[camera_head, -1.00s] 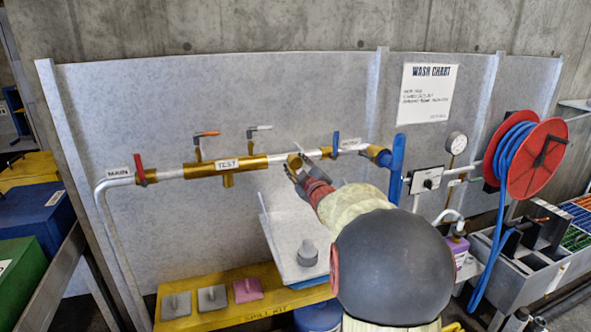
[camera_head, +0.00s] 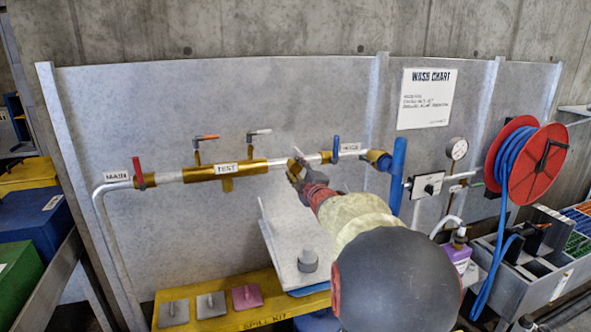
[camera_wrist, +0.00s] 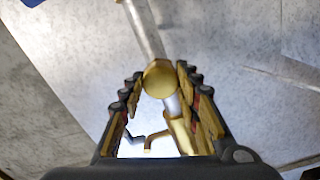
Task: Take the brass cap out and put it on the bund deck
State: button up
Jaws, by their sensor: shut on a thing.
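The brass cap (camera_wrist: 160,78) shows in the wrist view as a round gold face between my fingertips. My gripper (camera_wrist: 158,84) is shut on it, with one finger on each side. In the head view my gripper (camera_head: 295,170) is at the pipe, right of the brass TEST body (camera_head: 227,169), and mostly hides the cap. I cannot tell whether the cap is clear of the pipe fitting. No surface is labelled as the bund deck; a yellow ledge (camera_head: 215,322) marked SPILL KIT runs below.
A pale sloped panel (camera_head: 279,235) with a grey knob (camera_head: 308,260) stands below my gripper. Valve levers rise from the pipe, with a red lever (camera_head: 137,167) left and a blue lever (camera_head: 336,148) right. A red hose reel (camera_head: 540,160) is at the right.

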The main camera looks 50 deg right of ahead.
jog(key=o, duration=1.3)
jog(key=shift+c, duration=0.2)
jog(key=shift+c, duration=0.4)
